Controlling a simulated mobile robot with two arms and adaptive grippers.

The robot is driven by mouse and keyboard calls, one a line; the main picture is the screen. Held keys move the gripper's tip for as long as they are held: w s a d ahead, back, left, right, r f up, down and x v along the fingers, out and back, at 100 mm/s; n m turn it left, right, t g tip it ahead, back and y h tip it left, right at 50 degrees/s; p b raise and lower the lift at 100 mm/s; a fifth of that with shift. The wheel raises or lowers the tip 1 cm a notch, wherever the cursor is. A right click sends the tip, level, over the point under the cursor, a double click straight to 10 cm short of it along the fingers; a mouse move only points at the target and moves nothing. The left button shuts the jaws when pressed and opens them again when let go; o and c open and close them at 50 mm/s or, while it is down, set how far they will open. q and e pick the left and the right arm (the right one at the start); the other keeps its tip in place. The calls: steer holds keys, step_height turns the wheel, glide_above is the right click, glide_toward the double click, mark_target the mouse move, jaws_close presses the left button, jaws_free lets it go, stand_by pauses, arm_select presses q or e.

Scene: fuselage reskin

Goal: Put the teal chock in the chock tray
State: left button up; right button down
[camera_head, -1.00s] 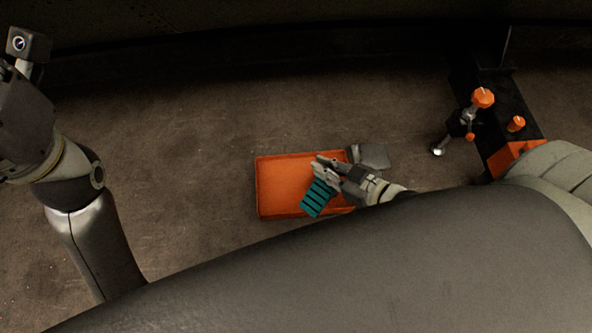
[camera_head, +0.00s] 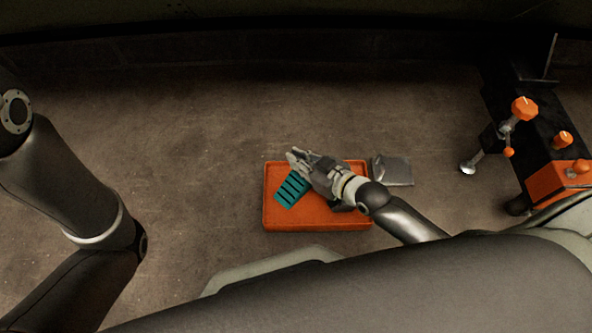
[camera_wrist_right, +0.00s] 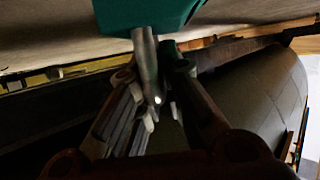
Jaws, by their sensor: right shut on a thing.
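The teal chock (camera_head: 291,189) is ribbed and shows over the left part of the orange chock tray (camera_head: 318,219). My right gripper (camera_head: 297,158) is above the tray, shut on the chock. In the right wrist view the teal chock (camera_wrist_right: 150,14) is at the top, at the fingertips of my right gripper (camera_wrist_right: 155,45). I cannot tell whether the chock touches the tray floor. Part of the tray is hidden behind my right arm. My left arm comes in at the left edge, and its gripper is out of the picture.
A grey block (camera_head: 392,170) lies on the floor just right of the tray. A black stand with orange knobs (camera_head: 524,108) stands at the far right. The floor left of the tray is clear.

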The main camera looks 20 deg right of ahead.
steer(key=shift+w+a+f+b, duration=0.25)
steer(key=shift+w+f+b, duration=0.2)
steer(key=shift+f, duration=0.1)
step_height(320, 180, down, 3)
steer(key=shift+w+f+b, duration=0.1)
steer(key=shift+f+b, duration=0.1)
steer(key=shift+b, duration=1.05)
steer(key=shift+r, duration=0.1)
steer(key=c, duration=1.6)
jaws_free()
steer(key=shift+f, duration=0.2)
steer(key=shift+o, duration=0.2)
